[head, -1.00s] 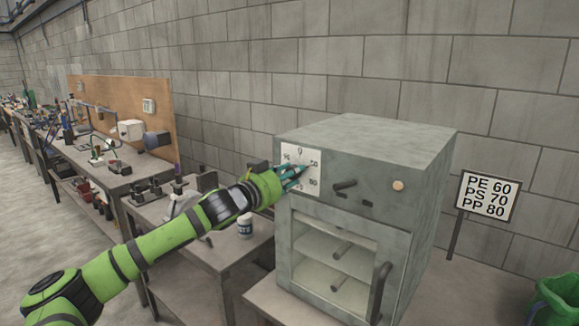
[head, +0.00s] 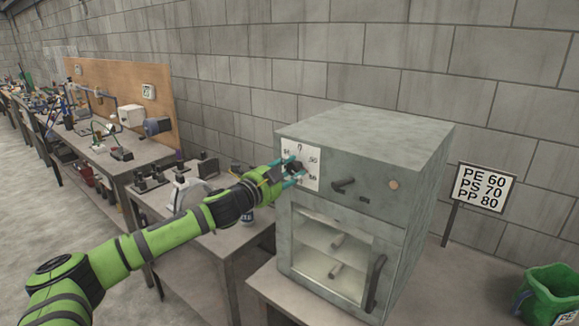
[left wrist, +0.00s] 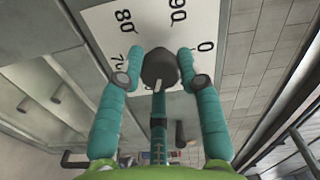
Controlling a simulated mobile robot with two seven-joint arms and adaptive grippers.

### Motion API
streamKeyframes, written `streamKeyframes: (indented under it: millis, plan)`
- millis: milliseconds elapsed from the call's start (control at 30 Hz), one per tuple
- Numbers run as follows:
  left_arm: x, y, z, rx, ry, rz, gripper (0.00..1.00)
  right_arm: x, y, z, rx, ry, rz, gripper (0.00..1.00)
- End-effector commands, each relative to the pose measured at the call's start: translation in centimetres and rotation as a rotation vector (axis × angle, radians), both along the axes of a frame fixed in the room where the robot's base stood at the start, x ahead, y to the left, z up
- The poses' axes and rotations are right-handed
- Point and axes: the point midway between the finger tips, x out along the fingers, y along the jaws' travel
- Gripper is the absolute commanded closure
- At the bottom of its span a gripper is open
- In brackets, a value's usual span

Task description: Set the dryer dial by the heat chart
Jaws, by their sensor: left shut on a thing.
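The grey dryer (head: 425,160) has a white dial plate (head: 314,158) on its front's upper left. A dark round dial knob (left wrist: 158,66) with a short white pointer mark sits on the plate. In the left wrist view 80, 90, part of 70 and a 0 are readable; I cannot tell which number the pointer meets. My left gripper (head: 292,174), with teal fingers, is shut on the knob, one finger on each side, in the left wrist view too (left wrist: 160,80). The heat chart (head: 484,189) reads PE 60, PS 70, PP 80. My right gripper is not in view.
The dryer has a dark handle (head: 344,184), a round lamp (head: 393,184) and a glazed door with a vertical handle (head: 375,284). A green bin (head: 553,288) with a partly cut-off PE label stands at lower right. Cluttered benches (head: 130,166) line the left wall.

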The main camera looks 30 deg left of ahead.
Motion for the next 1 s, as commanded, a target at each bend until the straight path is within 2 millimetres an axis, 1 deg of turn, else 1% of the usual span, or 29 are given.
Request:
streamKeyframes:
  millis: [33,300,800,833,867,900,1000]
  plan:
    - [0.02,0.06,0.34,0.025,-0.006,0.001,0.96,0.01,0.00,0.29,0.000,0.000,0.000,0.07]
    - [0.03,0.06,0.30,0.109,-0.013,0.001,0.96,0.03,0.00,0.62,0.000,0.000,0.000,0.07]
    - [0.03,0.07,0.32,0.127,-0.016,0.002,0.96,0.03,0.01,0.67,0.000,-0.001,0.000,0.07]
    - [0.03,0.08,0.32,0.127,-0.016,0.002,0.60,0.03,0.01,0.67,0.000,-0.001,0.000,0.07]
    - [0.03,0.07,0.32,0.127,-0.016,0.002,0.48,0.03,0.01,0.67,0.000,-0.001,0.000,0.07]
    - [0.03,0.07,0.30,0.127,-0.016,0.002,0.40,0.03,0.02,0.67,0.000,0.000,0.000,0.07]
    - [0.01,0.05,0.22,0.126,-0.014,0.001,0.40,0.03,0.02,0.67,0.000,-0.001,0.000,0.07]
